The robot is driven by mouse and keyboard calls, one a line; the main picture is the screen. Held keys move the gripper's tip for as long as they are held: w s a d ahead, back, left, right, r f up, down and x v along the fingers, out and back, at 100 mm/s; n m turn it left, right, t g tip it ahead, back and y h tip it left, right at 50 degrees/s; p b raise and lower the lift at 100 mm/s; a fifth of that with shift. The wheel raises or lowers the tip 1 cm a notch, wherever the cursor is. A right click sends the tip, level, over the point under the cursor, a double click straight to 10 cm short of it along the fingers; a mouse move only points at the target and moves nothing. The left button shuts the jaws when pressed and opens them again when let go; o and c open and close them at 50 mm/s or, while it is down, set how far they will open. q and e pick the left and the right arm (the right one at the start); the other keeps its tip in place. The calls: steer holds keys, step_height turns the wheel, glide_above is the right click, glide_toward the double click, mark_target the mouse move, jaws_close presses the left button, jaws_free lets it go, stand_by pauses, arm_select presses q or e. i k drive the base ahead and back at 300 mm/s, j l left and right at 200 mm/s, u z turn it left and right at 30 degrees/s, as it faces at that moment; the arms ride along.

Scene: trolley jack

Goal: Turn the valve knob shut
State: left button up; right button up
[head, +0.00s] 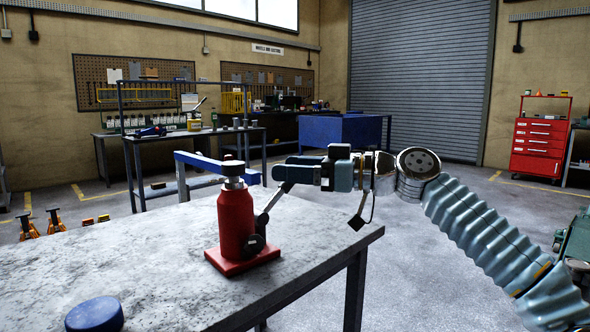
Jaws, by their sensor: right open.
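A red bottle jack (236,222) stands upright on its square red base near the right edge of the grey tabletop. A dark round part, which looks like the valve knob (254,244), sits low on the jack's right side, just above the base. A dark lever link rises from there to the right. My right gripper (279,172) is open. It reaches in from the right, above and to the right of the knob, near the upper end of the link; I cannot tell whether they touch. My left gripper is not in view.
A blue round object (95,314) lies at the table's (130,255) front left. The tabletop between it and the jack is clear. Behind stand a blue-framed workbench (190,134) and a blue cabinet (341,131). A red tool chest (540,147) is far right.

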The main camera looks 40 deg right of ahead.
mark_target(256, 243)
steer(key=k+l, duration=0.85)
